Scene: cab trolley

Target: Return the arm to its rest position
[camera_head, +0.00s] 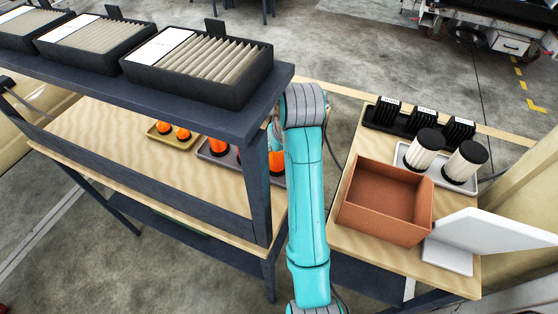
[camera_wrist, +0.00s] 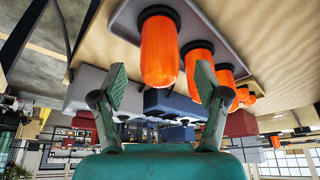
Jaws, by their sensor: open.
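My gripper (camera_wrist: 160,110) shows in the wrist view with its two fingers spread wide apart and nothing between them. Orange cylinders with black ends (camera_wrist: 158,50) stand on a grey tray (camera_wrist: 127,18) beyond the fingers, apart from them. In the head view my teal arm (camera_head: 306,190) rises between the two wooden tables, and its far end is hidden behind the dark shelf post. The orange cylinders (camera_head: 218,146) show there partly behind the shelf, close to the hidden end of the arm.
A dark shelf (camera_head: 180,100) with black filter boxes (camera_head: 200,65) overhangs the left table (camera_head: 90,125). The right table (camera_head: 345,240) bears an open brown box (camera_head: 385,200), a tray with two white filters (camera_head: 425,150), a black rack (camera_head: 395,120) and a white angled panel (camera_head: 490,230).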

